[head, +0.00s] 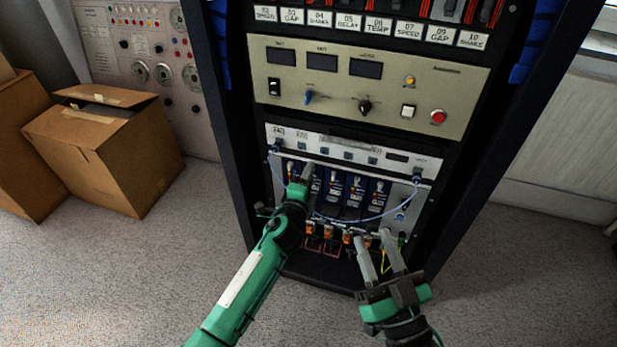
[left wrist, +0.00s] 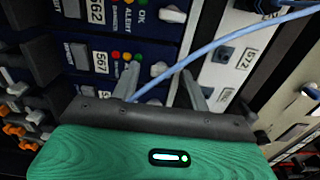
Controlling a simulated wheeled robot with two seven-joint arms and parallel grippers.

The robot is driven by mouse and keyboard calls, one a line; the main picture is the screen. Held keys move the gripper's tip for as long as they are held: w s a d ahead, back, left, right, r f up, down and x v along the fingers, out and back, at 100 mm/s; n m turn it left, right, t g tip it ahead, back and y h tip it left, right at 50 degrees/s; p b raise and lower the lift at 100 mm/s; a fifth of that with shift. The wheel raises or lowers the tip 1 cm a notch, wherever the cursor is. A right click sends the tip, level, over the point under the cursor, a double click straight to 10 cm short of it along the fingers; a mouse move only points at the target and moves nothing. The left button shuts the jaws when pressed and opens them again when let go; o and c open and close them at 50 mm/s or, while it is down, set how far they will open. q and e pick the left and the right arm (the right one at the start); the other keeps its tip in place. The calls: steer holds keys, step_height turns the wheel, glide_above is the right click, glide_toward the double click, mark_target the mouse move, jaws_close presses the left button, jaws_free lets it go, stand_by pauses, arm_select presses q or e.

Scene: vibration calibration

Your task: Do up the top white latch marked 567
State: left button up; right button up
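In the left wrist view, a white latch (left wrist: 159,69) sits at the end of a blue module (left wrist: 138,52) whose label (left wrist: 101,62) seems to read 567. My left gripper (left wrist: 160,82) is open, with its fingers apart on either side of this latch's line; contact cannot be told. My right gripper (head: 373,240) is open and empty, in front of the row's lower right part.
A blue cable (head: 350,221) loops across the module row and passes by my left fingers. Another module labelled 562 (left wrist: 97,12) has its own white latch (left wrist: 172,14). Orange clips (head: 347,236) line the lower edge. Cardboard boxes (head: 105,150) stand left on open floor.

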arm_select(q)
steer(key=p+v, duration=0.2)
steer(key=v, duration=1.1)
steer(key=shift+s, duration=0.35)
arm_select(e)
step_height(320, 180, down, 8)
steer(key=s+a+g, duration=0.2)
steer(key=g, duration=0.3)
steer(key=shift+a+f, duration=0.15)
arm_select(q)
steer(key=shift+a, duration=0.15)
